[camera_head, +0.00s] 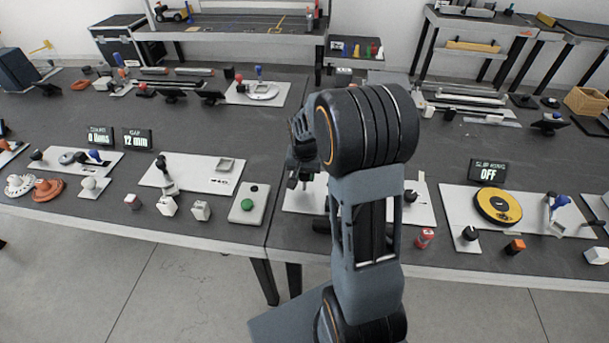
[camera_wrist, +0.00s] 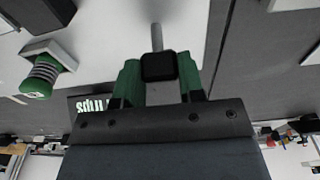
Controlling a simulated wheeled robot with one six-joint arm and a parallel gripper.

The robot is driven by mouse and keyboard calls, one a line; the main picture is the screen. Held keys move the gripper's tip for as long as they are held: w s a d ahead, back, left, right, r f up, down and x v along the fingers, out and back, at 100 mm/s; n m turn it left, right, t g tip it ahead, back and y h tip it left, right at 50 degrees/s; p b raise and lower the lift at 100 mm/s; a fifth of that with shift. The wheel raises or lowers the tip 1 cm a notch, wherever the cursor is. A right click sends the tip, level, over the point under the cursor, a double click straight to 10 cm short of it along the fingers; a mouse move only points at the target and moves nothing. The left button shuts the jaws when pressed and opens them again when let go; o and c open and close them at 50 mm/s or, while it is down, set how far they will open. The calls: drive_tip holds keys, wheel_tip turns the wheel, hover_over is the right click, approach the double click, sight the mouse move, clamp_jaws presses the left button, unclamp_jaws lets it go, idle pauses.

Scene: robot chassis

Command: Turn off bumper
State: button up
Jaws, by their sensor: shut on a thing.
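My gripper (camera_wrist: 158,85) has its two green fingers on either side of a dark square knob (camera_wrist: 158,66), shut on it. A thin metal rod (camera_wrist: 156,36) runs from the knob over a white plate. Left of it in the wrist view is a green and grey spring-like plunger (camera_wrist: 42,75) on a white block. In the head view my gripper (camera_head: 301,182) points down at a white plate (camera_head: 299,198), and my arm hides much of what is there. No label reading bumper is legible, so I cannot tell which part is the bumper.
A dark display (camera_wrist: 90,104) with upside-down text, partly covered, stands by my gripper in the wrist view. In the head view a display (camera_head: 488,171) reads "SLIP RING OFF" above a yellow disc (camera_head: 497,207).

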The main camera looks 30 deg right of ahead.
drive_tip(key=t+b, duration=0.1)
drive_tip(key=b, duration=0.1)
drive_tip(key=s+a+t+h+b, duration=0.1)
drive_tip(key=b, duration=0.2)
drive_tip(key=shift+f, duration=0.4)
drive_tip(key=t+h+b, duration=0.1)
drive_tip(key=b, duration=0.3)
drive_tip(key=s+t+b, duration=0.1)
drive_tip(key=b, duration=0.3)
drive_tip(key=shift+s+a+f+t+h+b, duration=0.1)
drive_tip(key=shift+a+f+t+h+b, duration=0.05)
drive_tip(key=shift+a+t+h+b, duration=0.2)
drive_tip(key=t+h+b, duration=0.1)
drive_tip(key=b, duration=0.3)
drive_tip(key=s+b, duration=0.1)
drive_tip(key=b, duration=0.3)
drive_tip(key=shift+a+t+h, duration=0.3)
drive_tip(key=shift+t+h, duration=0.05)
drive_tip(key=shift+s+a+t+b, duration=0.1)
drive_tip(key=shift+t+b, duration=0.2)
drive_tip(key=shift+b, duration=0.8)
drive_tip(key=shift+s+r+b, duration=0.1)
drive_tip(key=shift+r+b, duration=0.2)
drive_tip(key=shift+b, duration=0.3)
drive_tip(key=o, duration=0.9)
drive_tip(key=shift+o, duration=0.2)
drive_tip(key=shift+r, duration=0.1)
